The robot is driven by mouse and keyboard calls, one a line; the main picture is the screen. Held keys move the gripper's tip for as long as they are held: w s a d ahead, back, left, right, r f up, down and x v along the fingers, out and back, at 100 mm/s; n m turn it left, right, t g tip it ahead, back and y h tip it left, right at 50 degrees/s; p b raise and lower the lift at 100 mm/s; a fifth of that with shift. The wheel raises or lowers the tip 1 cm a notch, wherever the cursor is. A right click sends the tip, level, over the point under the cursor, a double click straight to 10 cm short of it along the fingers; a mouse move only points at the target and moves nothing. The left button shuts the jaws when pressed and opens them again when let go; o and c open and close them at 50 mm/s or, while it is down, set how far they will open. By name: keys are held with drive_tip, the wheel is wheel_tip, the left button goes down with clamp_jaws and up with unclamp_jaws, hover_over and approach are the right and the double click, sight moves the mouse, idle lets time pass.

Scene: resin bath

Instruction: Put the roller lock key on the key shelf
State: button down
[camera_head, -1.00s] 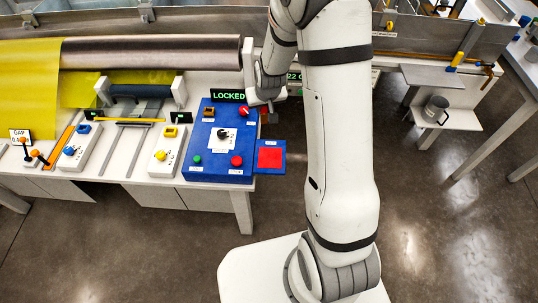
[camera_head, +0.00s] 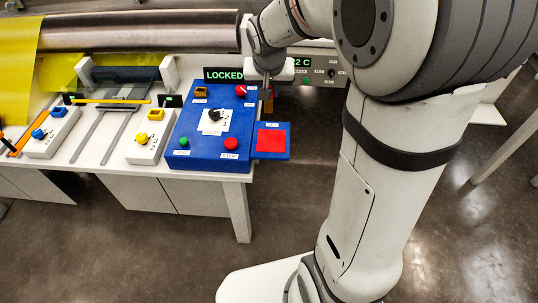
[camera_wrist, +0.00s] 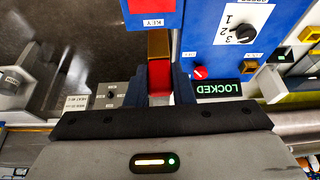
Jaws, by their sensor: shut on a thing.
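My gripper (camera_wrist: 160,88) is shut on the roller lock key (camera_wrist: 159,77). The key has a red part between the fingers and a brass-coloured part beyond them. In the head view my gripper (camera_head: 266,86) is beside the right edge of the blue control panel, and the key is small and partly hidden there. The key shelf (camera_head: 284,152) is a blue plate with a red pad, sticking out from the panel's lower right side. In the wrist view the shelf (camera_wrist: 173,23) is at the top, with a KEY label. The key appears apart from the pad.
The blue control panel (camera_head: 203,160) has a dial, a green button and red buttons. A LOCKED display (camera_head: 224,75) stands behind it. A grey panel (camera_head: 320,68) with a temperature readout is behind my gripper. Open floor lies in front of and right of the shelf.

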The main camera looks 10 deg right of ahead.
drive_tip(key=shift+m, duration=0.3)
drive_tip(key=f+b, duration=0.1)
drive_tip(key=f, duration=0.2)
drive_tip(key=f+b, duration=0.1)
drive_tip(key=f, duration=0.3)
drive_tip(key=s+f+b, duration=0.1)
drive_tip(key=f, duration=0.2)
drive_tip(key=shift+s+d+f, duration=0.1)
drive_tip(key=shift+d+f, duration=0.05)
drive_tip(key=shift+f, duration=0.05)
drive_tip(key=shift+f, duration=0.2)
drive_tip(key=c, duration=1.3)
unclamp_jaws()
drive_tip(key=shift+o, duration=0.2)
drive_tip(key=shift+r, duration=0.15)
